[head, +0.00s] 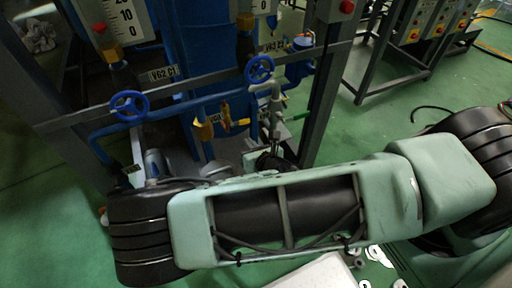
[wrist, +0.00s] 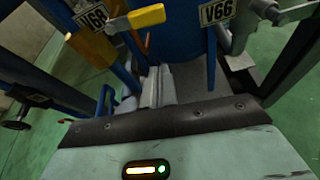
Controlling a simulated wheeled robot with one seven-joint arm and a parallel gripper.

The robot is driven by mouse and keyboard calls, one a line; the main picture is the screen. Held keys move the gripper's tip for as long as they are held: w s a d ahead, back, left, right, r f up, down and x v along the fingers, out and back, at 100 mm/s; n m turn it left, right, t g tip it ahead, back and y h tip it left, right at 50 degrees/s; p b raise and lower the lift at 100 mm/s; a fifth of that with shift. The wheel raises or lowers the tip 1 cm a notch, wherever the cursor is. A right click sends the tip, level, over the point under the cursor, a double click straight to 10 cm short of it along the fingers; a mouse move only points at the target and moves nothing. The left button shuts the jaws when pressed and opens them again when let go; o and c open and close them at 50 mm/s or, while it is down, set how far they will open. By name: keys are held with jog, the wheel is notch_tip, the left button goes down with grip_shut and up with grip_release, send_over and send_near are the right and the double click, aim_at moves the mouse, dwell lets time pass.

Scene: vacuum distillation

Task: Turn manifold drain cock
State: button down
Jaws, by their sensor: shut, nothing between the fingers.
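A yellow lever handle (wrist: 147,16), beside a V66 tag (wrist: 92,18), is at the top of the wrist view and looks like the drain cock. A yellow handle (head: 242,122) also shows low on the blue pipework in the head view; I cannot tell if it is the same one. My gripper (wrist: 157,72) shows in the wrist view as two grey fingers side by side, shut and empty. It is below the yellow lever in the picture and apart from it. In the head view my arm hides the gripper or leaves it hard to make out.
A grey valve (head: 268,92) stands right of the yellow handle. A second V66 tag (wrist: 217,12) is at upper right in the wrist view. Green floor (head: 400,110) is open at right.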

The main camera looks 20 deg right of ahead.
aim_at(240, 123)
jog(key=w+r+p, duration=0.2)
jog(key=w+r, duration=0.1)
jog(key=shift+w+d, duration=0.15)
jog(key=shift+d, duration=0.05)
dwell(0.4)
